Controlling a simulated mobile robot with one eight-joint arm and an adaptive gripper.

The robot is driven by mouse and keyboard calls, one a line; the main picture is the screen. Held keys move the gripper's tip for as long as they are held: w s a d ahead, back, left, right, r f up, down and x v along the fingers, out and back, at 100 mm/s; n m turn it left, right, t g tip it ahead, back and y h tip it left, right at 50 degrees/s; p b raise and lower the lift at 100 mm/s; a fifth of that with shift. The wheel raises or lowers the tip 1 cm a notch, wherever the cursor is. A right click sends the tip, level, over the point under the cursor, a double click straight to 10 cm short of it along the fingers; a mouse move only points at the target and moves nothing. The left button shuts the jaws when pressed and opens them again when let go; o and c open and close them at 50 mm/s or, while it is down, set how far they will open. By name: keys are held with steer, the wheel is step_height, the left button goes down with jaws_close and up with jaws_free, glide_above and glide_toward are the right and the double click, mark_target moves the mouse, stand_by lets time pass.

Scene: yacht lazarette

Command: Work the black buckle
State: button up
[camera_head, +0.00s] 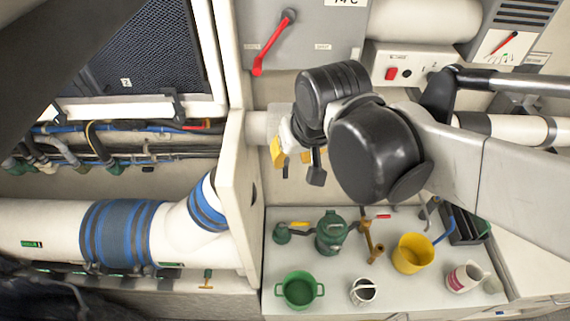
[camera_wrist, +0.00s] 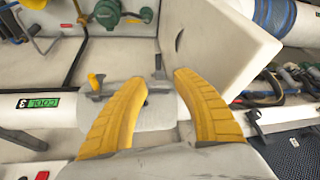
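The black buckle (camera_wrist: 159,72) appears to be the small dark lever on the grey band around the white pipe (camera_wrist: 22,107), seen between my fingertips in the wrist view. A second lever with a yellow end (camera_wrist: 95,82) stands on the pipe just left of my left finger. My gripper (camera_wrist: 159,78) has two yellow fingers spread apart, one on each side of the black lever; I cannot tell whether either touches it. In the head view my gripper (camera_head: 292,157) is at the pipe, partly hidden by my black wrist joints, and the buckle is not clear there.
A white upright panel (camera_head: 236,190) stands close left of my gripper. A red lever (camera_head: 272,45) is on the wall above.

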mark_target(286, 169)
steer(key=shift+m, duration=0.9)
steer(key=x, duration=1.1)
steer(key=shift+w+d, duration=0.15)
steer(key=shift+w, duration=0.1)
jaws_close()
